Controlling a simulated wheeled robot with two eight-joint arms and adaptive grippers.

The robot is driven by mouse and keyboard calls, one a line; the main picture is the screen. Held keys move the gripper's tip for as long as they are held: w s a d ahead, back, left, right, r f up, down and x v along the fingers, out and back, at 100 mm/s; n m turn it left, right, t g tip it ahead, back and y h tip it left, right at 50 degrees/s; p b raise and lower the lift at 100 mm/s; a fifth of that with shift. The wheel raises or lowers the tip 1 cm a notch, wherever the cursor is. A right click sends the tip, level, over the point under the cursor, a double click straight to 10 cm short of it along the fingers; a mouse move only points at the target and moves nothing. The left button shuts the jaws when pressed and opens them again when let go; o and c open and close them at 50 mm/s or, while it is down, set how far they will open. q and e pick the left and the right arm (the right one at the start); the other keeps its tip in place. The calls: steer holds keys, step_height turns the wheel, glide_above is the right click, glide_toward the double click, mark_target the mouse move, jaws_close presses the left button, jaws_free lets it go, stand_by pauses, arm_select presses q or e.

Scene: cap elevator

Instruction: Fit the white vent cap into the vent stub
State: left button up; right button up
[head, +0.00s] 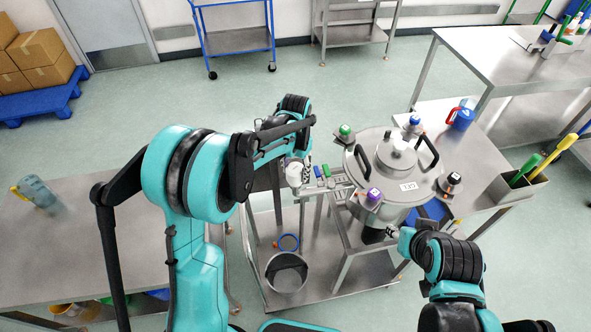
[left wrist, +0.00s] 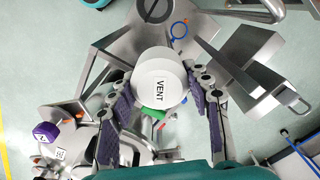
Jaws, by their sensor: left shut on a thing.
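The white vent cap, labelled VENT, is between the purple-padded fingers of my left gripper (left wrist: 160,100) in the left wrist view, where its white face (left wrist: 158,80) shows. In the head view the cap (head: 294,174) hangs at the end of my left arm, left of the steel vessel (head: 408,188). My left gripper is shut on it. I cannot make out the vent stub for sure in either view. My right gripper (head: 396,234) is low at the vessel's front right side; its fingers are too small to read.
The vessel carries green (head: 345,130), blue (head: 414,119), purple (head: 373,195) and black (head: 454,178) knobs and two black handles. A small rack with coloured pieces (head: 325,183) stands between cap and vessel. A grey bucket (head: 286,272) sits on the lower shelf.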

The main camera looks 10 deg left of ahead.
arm_select(q)
steer(key=shift+f, duration=0.25)
steer(key=o, duration=1.2)
steer(key=shift+o, duration=0.2)
steer(key=shift+r, duration=0.15)
steer(key=shift+r+p, duration=2)
steer(key=shift+r, duration=1.4)
